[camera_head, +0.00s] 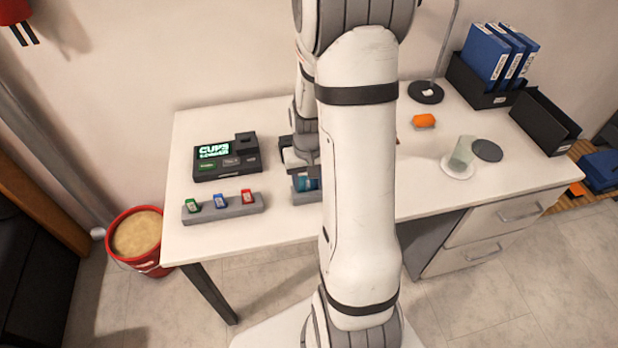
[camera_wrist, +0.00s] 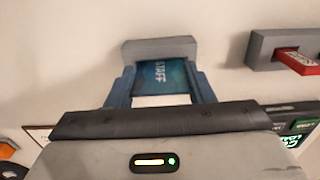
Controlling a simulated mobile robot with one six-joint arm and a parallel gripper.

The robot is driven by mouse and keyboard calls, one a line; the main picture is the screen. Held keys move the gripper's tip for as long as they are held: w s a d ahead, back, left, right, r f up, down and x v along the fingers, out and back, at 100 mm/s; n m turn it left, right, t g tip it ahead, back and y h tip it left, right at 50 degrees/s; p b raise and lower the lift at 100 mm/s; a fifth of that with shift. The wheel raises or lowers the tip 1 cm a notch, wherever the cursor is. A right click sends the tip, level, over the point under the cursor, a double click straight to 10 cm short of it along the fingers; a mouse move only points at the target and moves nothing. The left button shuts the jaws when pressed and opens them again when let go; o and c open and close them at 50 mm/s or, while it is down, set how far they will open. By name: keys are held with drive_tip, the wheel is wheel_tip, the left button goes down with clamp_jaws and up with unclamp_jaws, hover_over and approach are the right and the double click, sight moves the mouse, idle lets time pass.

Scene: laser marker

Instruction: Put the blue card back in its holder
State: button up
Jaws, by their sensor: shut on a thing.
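The blue card (camera_wrist: 160,77), marked STAFF, sits between the fingers of my gripper (camera_wrist: 160,88) in the wrist view. My gripper is shut on the card, with a finger at each side edge. The grey holder (camera_wrist: 158,47) is directly at the card's far edge. In the head view the holder (camera_head: 307,198) stands near the desk's front edge, and blue of the card (camera_head: 309,184) shows at it, under my gripper (camera_head: 302,165). I cannot tell how deep the card is in the holder. My arm hides part of this area.
A grey rail (camera_head: 240,210) with green, blue and red tags lies left of the holder. A black device (camera_head: 226,164) with a lit screen stands behind it. An orange object (camera_head: 424,121), a glass (camera_head: 462,152) and a lamp base (camera_head: 426,93) are to the right.

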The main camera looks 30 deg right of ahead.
drive_tip(key=shift+f, duration=0.1)
drive_tip(key=o, duration=1.1)
wheel_tip(320, 180, up, 8)
drive_tip(key=shift+f+p, duration=0.1)
drive_tip(key=shift+p, duration=0.2)
wheel_tip(320, 180, up, 6)
drive_tip(key=p, duration=0.4)
drive_tip(key=shift+a, duration=0.1)
